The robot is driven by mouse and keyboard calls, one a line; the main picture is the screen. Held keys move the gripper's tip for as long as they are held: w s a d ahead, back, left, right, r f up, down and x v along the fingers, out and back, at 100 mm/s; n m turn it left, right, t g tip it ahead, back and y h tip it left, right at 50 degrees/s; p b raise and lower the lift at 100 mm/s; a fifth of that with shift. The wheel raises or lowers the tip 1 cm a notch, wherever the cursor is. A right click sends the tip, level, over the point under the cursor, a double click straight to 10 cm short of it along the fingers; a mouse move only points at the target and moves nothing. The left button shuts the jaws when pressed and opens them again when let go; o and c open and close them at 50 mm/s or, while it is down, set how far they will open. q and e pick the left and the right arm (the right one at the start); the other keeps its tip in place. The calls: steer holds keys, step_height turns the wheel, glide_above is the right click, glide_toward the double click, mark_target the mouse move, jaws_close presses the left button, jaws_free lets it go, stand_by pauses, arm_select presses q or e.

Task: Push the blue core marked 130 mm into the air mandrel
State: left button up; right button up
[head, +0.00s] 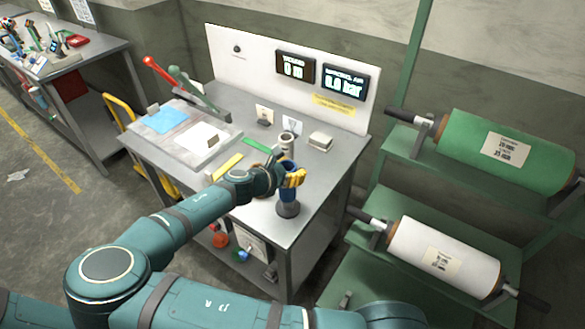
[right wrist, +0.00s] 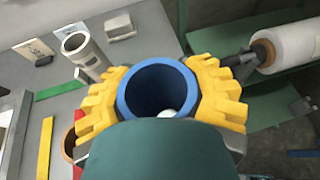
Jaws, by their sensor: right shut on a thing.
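My right gripper (head: 291,179), with yellow padded fingers, is shut around a blue core (head: 289,194) over the bench's front right corner. In the right wrist view the core (right wrist: 128,92) is an open blue tube between both yellow fingers (right wrist: 160,92). A small pale rounded thing (right wrist: 168,112) shows inside its bore. A dark grey round base (head: 288,210) stands directly under the core; it looks like the mandrel, but I cannot tell how far the core sits over it. No marking on the core is readable. My left gripper is not in view.
A grey tube (head: 287,142) stands behind the gripper, with a small pale box (head: 320,141) beside it. A tray (head: 178,142) and red and green levers are at the bench's left. Green and white rolls (head: 520,150) sit on racks to the right.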

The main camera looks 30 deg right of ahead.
steer(key=shift+f+b, duration=1.3)
steer(key=shift+f, duration=1.3)
steer(key=o, duration=1.4)
steer(key=v, duration=1.2)
